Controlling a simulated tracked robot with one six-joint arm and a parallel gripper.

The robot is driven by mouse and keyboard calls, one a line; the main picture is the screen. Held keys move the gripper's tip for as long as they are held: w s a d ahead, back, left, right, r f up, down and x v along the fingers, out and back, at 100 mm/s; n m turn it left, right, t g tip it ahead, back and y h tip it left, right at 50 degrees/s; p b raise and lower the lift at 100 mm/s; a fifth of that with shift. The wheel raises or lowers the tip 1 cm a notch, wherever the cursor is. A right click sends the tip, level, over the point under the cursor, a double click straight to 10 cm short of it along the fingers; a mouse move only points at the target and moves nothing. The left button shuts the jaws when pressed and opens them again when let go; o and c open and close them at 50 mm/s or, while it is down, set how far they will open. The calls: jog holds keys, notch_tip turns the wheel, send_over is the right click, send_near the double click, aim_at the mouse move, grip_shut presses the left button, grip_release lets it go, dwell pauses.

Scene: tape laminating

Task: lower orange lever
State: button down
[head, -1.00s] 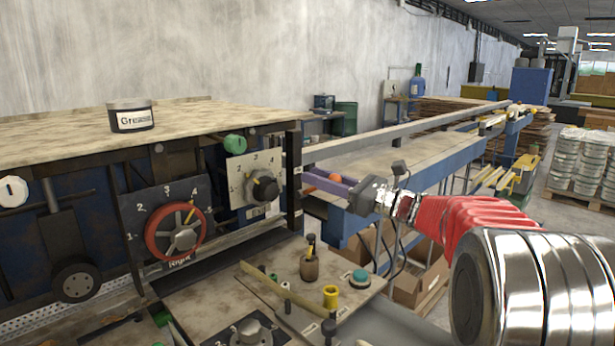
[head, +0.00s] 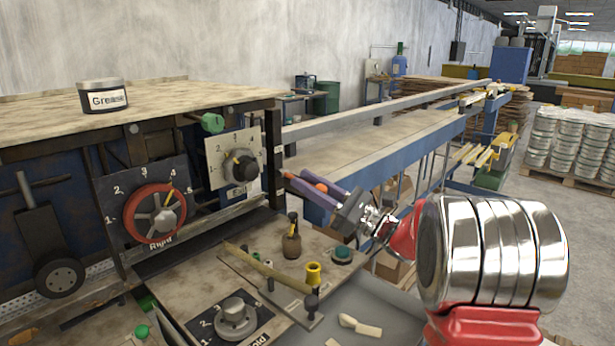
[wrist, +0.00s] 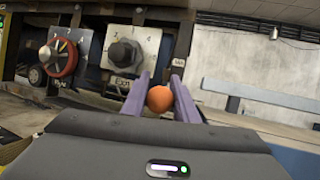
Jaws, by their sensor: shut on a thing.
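The orange lever shows as a round orange knob between the purple fingers of my gripper, in the head view (head: 321,187) and in the wrist view (wrist: 160,99). My gripper (head: 294,174) is shut on the knob. In the wrist view, the fingers (wrist: 160,79) stand on either side of it, with their tips beyond the ball. The knob is to the right of the grey dial panel, near the end of the blue-framed conveyor. The lever's shaft is hidden.
The black Exit dial (head: 239,166) and the red handwheel (head: 156,213) are to the left. A control board with a brown knob (head: 292,245), a yellow knob (head: 313,274) and a green button (head: 342,255) lies below the gripper. The blue-railed conveyor (head: 395,152) runs behind.

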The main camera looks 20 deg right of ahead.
jog(key=shift+f, duration=0.6)
jog(key=shift+a+f, duration=0.1)
jog(key=shift+a, duration=0.05)
jog(key=c, duration=1.4)
grip_release()
jog(key=shift+w, duration=0.1)
jog(key=shift+c, duration=0.2)
jog(key=shift+s+d+f, duration=0.1)
jog(key=shift+s+d, duration=0.3)
jog(key=shift+d, duration=0.15)
jog(key=v, duration=1.2)
jog(key=shift+s+d, duration=0.15)
jog(key=shift+s, duration=0.05)
jog(key=shift+f, duration=0.1)
